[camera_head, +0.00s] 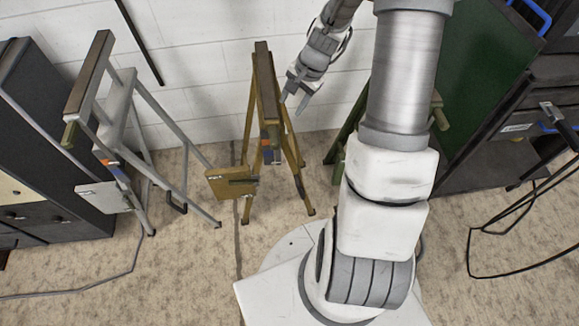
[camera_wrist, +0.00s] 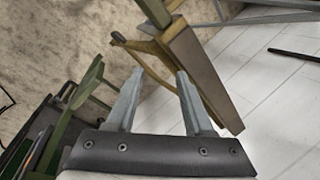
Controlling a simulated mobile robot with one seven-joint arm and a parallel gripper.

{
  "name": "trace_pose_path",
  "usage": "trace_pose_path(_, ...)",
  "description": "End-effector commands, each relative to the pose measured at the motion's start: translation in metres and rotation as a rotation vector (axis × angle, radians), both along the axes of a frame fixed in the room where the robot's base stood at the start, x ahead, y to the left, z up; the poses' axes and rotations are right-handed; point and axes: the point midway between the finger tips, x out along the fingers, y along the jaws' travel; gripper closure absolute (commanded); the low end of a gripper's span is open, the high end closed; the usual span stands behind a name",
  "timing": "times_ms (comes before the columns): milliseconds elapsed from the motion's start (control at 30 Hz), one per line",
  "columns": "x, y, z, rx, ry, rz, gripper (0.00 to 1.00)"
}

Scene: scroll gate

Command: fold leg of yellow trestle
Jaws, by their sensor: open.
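The yellow trestle (camera_head: 265,85) stands upright near the middle of the head view, its legs spread on the floor. A yellow panel with a small label (camera_head: 232,183) sticks out low on its left side. My gripper (camera_head: 292,105) is open and empty, just right of the trestle's top beam, with a gap between them. In the wrist view, the yellow trestle (camera_wrist: 205,78) lies beyond and to the right of my open fingers (camera_wrist: 159,72). A leg of it shows behind the fingers. My fingers appear apart from it. The lower legs are outside the wrist view.
A grey trestle (camera_head: 118,100) stands at left by a dark cabinet (camera_head: 40,120). A green trestle (camera_head: 343,143) is partly hidden behind my arm. A dark green cabinet (camera_head: 470,70) and black cables (camera_head: 475,235) are at right. A white wall is behind; carpet between the trestles is bare.

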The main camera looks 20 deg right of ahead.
Motion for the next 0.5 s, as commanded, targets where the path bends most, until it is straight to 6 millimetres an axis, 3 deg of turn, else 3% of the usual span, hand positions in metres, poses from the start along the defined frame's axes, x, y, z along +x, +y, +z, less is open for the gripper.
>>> trace_pose_path(33,0.0,-0.009,-0.025,0.028,0.023,-0.061,0.48)
trace_pose_path(267,-0.007,-0.041,-0.121,0.135,0.1,-0.338,0.48)
trace_pose_path(500,-0.033,-0.063,-0.226,0.241,0.193,-0.649,0.48)
